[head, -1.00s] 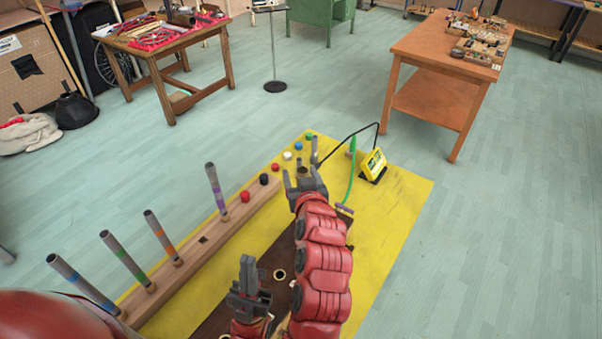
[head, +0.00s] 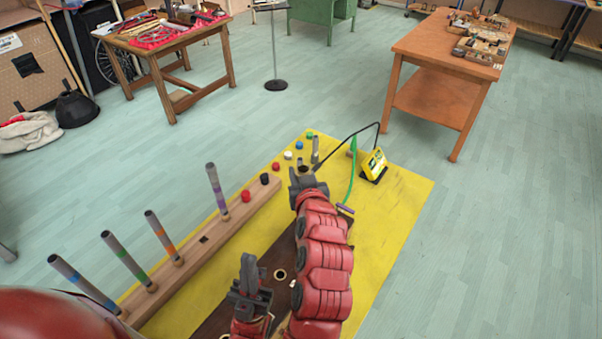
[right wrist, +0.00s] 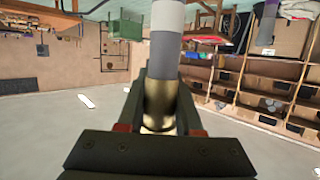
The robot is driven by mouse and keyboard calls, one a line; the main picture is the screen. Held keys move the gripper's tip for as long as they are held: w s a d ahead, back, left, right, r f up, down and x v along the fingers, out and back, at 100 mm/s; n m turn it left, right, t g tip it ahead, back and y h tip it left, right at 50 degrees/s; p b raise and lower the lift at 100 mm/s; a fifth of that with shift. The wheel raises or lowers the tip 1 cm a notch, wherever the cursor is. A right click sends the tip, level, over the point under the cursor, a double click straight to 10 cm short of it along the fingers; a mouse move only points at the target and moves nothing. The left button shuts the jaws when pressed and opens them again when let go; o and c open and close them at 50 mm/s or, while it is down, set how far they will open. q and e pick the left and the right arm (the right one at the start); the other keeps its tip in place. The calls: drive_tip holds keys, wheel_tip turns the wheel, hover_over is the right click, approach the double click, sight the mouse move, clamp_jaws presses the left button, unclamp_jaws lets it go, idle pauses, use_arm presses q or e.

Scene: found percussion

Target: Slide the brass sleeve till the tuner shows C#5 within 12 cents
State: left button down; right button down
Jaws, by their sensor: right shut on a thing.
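A grey tube with a white band rises from a brass sleeve (right wrist: 160,100) in the right wrist view. My right gripper (right wrist: 160,118) is shut around the sleeve, a finger on each side. My left gripper (head: 249,268) is empty, fingers together, above the dark board near the front.
A wooden rail (head: 215,233) on the left holds several banded tubes upright. Coloured caps (head: 288,156) line the mat's far left. A black gooseneck (head: 345,143) arches from the tuner towards the tube end. The mat's right side (head: 385,215) is clear.

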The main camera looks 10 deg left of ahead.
drive_tip(key=shift+r, duration=0.1)
drive_tip(key=c, duration=0.5)
unclamp_jaws()
